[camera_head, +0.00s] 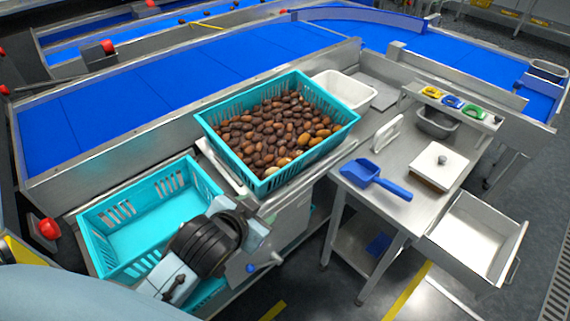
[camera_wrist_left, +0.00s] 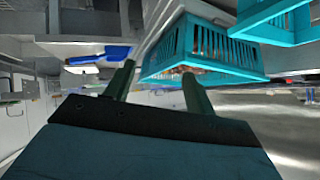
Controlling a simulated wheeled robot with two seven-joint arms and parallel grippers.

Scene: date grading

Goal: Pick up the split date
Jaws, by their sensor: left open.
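The dates (camera_head: 270,128) fill a full teal crate (camera_head: 343,126) in the middle of the head view. Most are dark brown, with some orange and pale ones near the front corner. I cannot tell which one is split. My left gripper (camera_head: 252,221) is open and empty, in front of the full crate and beside the empty crate, apart from the dates. In the left wrist view, both fingers (camera_wrist_left: 160,86) stand apart with nothing between them, and the teal crate shows beyond them with few dates visible. My right gripper does not show.
An empty teal crate (camera_head: 186,183) stands at lower left. A white bin (camera_head: 356,84) sits behind the full crate. On the right steel table are a blue scoop (camera_head: 362,169), a white lidded box (camera_head: 423,176) and colored items. An open drawer (camera_head: 478,231) juts out.

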